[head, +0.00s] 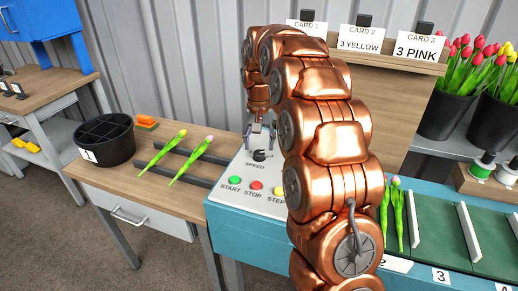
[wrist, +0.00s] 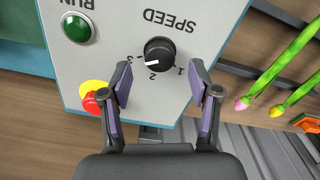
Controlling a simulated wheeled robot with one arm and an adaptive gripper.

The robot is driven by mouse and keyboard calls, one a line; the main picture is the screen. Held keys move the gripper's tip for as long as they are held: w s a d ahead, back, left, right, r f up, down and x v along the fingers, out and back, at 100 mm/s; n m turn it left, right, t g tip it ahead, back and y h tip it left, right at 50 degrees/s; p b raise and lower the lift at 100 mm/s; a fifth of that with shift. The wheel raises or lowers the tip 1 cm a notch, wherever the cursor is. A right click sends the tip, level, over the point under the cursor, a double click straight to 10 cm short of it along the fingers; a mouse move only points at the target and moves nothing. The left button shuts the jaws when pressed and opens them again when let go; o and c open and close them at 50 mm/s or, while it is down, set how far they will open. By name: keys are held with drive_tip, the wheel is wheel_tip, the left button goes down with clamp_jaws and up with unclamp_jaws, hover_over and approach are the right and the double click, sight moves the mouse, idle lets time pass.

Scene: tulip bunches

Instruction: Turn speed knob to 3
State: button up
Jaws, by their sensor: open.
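The black speed knob (head: 259,156) sits on the white panel below the robot gripper in the head view. The marks 1, 2 and 3 and the word SPEED show on the panel (wrist: 200,48). My gripper (head: 262,132) is open and empty above the knob. In the wrist view the fingers of my gripper (wrist: 161,84) are spread, with the knob beyond and between them; no contact shows.
START (head: 234,180), STOP (head: 256,185) and STEP (head: 279,190) buttons lie in front of the knob. A green RUN lamp (wrist: 76,28) and a red-and-yellow button (wrist: 93,98) are nearby. Tulips (head: 191,160) lie left on dark rails, by a black bucket (head: 108,150).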

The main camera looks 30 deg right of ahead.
sight(259, 152)
wheel_tip(259, 152, up, 9)
idle(0.5)
drive_tip(key=shift+r, duration=0.1)
idle(0.3)
drive_tip(key=s+a+r+n+p, duration=0.15)
drive_tip(key=s+a, duration=0.25)
drive_tip(key=s, duration=0.4)
drive_tip(key=s+a+r+n+p, duration=0.1)
drive_tip(key=s+a+n+p, duration=0.2)
drive_tip(key=s, duration=0.6)
drive_tip(key=s+a+f+g+p, duration=0.1)
drive_tip(key=s+a+f, duration=0.1)
drive_tip(key=s, duration=0.9)
drive_tip(key=s+a+f+p, duration=0.2)
drive_tip(key=s+a+f, duration=0.1)
drive_tip(key=s, duration=0.8)
drive_tip(key=shift+s+a+f+n+g+p, duration=0.15)
drive_tip(key=shift+s+f+n+g+p, duration=0.15)
drive_tip(key=shift+n+g, duration=0.15)
